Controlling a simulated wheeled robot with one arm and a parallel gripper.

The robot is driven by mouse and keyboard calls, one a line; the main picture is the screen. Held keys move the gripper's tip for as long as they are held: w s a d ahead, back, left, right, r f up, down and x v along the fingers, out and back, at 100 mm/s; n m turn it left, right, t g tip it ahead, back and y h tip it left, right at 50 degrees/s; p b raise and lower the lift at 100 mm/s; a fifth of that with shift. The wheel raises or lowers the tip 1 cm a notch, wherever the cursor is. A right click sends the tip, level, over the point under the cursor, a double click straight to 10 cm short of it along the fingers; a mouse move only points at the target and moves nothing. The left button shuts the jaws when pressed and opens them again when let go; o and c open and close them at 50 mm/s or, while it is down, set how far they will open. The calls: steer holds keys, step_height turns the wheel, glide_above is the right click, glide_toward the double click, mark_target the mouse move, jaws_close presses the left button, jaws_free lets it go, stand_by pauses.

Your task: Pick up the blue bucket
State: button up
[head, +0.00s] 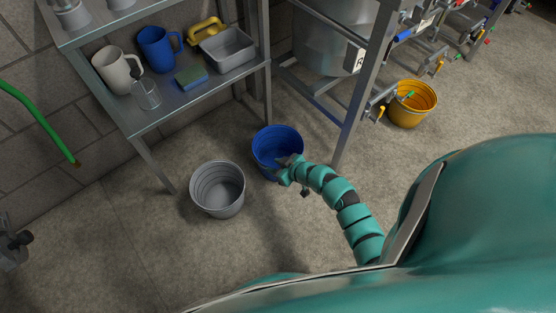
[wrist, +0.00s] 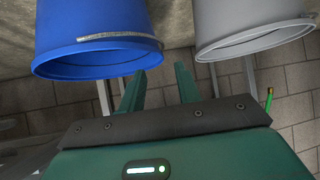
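The blue bucket (head: 265,147) stands upright on the floor beside the shelf's front leg. In the wrist view the blue bucket (wrist: 95,35) fills the upper left, with its rim and metal handle showing. My gripper (head: 286,168) is at the near right side of the blue bucket's rim in the head view. In the wrist view my gripper (wrist: 160,72) has its two fingers apart, with nothing visible held between them. The left finger is close to the blue rim; I cannot tell whether it touches.
A grey bucket (head: 217,203) stands just left of the blue one. A metal shelf (head: 165,115) with jugs and a tray rises behind. A yellow bucket (head: 428,112) stands under a tap at right.

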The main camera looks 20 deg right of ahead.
mark_target(262, 162)
steer(key=b+x, duration=0.3)
steer(key=x, duration=0.5)
steer(key=shift+w+f+b, duration=0.15)
steer(key=shift+w+b, duration=0.25)
steer(key=shift+w, duration=0.05)
jaws_close()
steer(key=shift+s+a, duration=0.1)
stand_by(0.9)
